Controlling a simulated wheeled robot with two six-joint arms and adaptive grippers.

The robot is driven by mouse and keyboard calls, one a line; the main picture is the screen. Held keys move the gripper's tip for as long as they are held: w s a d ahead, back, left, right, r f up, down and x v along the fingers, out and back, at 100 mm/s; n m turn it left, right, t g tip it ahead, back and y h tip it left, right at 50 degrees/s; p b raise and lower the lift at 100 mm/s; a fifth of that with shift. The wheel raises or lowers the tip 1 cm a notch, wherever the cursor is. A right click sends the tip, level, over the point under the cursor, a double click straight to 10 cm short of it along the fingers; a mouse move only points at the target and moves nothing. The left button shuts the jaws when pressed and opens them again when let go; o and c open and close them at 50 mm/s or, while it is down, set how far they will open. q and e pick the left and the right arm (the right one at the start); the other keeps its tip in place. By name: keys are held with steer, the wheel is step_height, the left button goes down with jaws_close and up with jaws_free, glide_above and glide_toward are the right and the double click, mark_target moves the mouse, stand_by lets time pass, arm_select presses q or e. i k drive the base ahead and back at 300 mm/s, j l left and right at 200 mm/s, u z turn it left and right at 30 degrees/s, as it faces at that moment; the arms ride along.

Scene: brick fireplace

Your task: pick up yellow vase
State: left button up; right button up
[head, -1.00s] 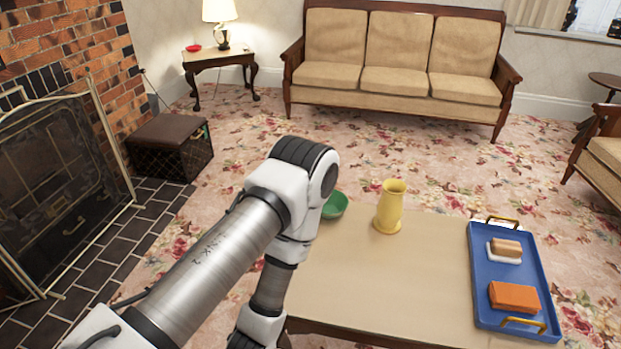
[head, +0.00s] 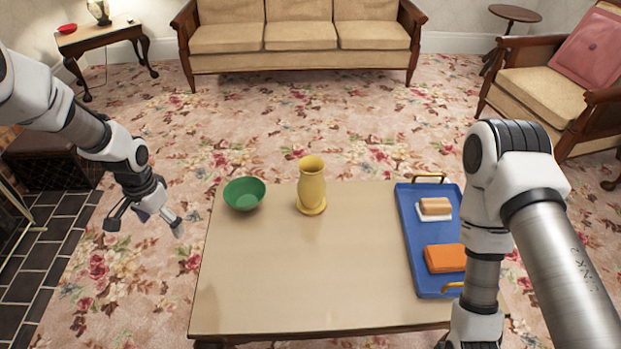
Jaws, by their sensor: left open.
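The yellow vase (head: 311,186) stands upright near the far edge of the low tan table (head: 300,270), a little right of a green bowl. My left gripper (head: 145,229) is open and empty, out over the carpet to the left of the table and well apart from the vase. My right arm comes down at the right side of the view, in front of part of the blue tray's right side. Its gripper is below the picture and cannot be seen.
The green bowl (head: 244,193) sits at the table's far left corner. A blue tray (head: 412,240) with gold handles holds an orange block (head: 445,258) and a tan block on white (head: 435,207). The table's middle and front are clear.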

mark_target(312, 188)
steer(key=l+z, duration=0.1)
steer(key=l, duration=0.35)
steer(key=i+l+z, duration=0.15)
steer(key=l, duration=0.3)
steer(key=i+l+z, duration=0.1)
steer(key=l, duration=0.3)
